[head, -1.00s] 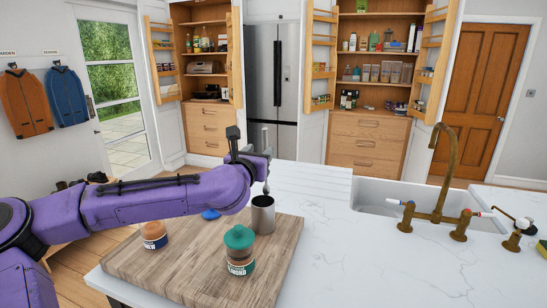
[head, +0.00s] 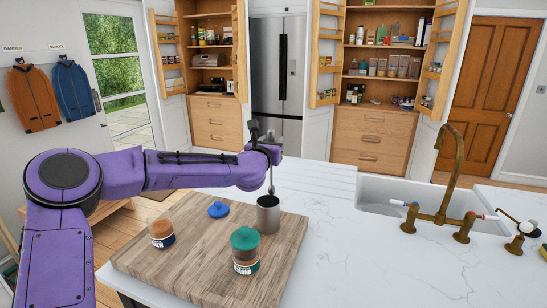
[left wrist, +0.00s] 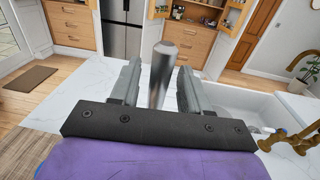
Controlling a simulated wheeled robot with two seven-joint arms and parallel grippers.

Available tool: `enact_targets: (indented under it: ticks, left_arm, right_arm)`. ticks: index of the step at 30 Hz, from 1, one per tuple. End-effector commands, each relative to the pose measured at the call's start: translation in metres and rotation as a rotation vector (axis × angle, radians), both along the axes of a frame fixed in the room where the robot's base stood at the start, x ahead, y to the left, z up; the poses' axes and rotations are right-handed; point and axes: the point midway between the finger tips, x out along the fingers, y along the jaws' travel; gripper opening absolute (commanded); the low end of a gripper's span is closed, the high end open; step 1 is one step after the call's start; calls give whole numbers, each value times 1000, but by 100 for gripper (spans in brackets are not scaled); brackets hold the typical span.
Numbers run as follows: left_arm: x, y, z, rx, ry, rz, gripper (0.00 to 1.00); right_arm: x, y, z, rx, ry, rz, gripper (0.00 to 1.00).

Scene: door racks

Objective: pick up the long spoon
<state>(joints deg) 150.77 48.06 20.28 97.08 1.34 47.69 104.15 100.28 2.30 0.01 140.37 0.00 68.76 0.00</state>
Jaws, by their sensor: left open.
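The long spoon (head: 271,182) stands upright, its lower part going down into a grey metal cup (head: 268,215) on the wooden board. Its bowl end is hidden in the cup. My left gripper (head: 268,143) is above the cup at the upper part of the spoon. In the left wrist view the thick grey handle (left wrist: 160,75) stands between the two open fingers (left wrist: 158,88), with a gap visible on each side. My right gripper is not in view.
The wooden board (head: 190,265) also holds a brown-lidded jar (head: 162,234), a green-lidded jar (head: 245,250) and a blue lid (head: 218,210). A sink (head: 380,195) with a brass tap (head: 447,180) lies to the right. The white counter (head: 370,265) in front is clear.

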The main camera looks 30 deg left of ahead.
Motion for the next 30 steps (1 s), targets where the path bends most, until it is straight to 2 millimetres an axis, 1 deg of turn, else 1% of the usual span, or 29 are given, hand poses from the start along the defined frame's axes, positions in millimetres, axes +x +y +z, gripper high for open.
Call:
enact_targets:
  ticks: [1, 2, 3, 5, 6, 14, 17, 19, 23, 26, 27, 30]
  left_arm:
    - [0, 0, 0, 0, 0, 0, 46]
    - [0, 0, 0, 0, 0, 0, 36]
    - [0, 0, 0, 0, 0, 0, 23]
    - [0, 0, 0, 0, 0, 0, 4]
    - [0, 0, 0, 0, 0, 0, 0]
    - [0, 0, 0, 0, -1, 0, 0]
    - [0, 0, 5, 1, -2, 0, 0]
    - [0, 0, 12, 1, -3, 1, 0]
    - [-2, -1, 35, -1, -7, 0, 0]
    - [-22, -9, 58, -2, -11, -2, 0]
    - [-31, -13, 69, -2, -11, -1, 0]
    - [-52, -22, 94, -4, -8, -2, 0]
  right_arm:
    - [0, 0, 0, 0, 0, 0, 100]
    - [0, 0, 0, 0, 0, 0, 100]
    - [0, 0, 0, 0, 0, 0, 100]
    - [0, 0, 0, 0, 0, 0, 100]
    - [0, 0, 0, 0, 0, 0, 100]
    - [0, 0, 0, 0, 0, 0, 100]
    - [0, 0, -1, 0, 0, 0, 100]
    - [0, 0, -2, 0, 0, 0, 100]
    - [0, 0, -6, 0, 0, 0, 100]
    - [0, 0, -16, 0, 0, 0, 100]
    - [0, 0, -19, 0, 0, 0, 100]
    - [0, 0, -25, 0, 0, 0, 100]
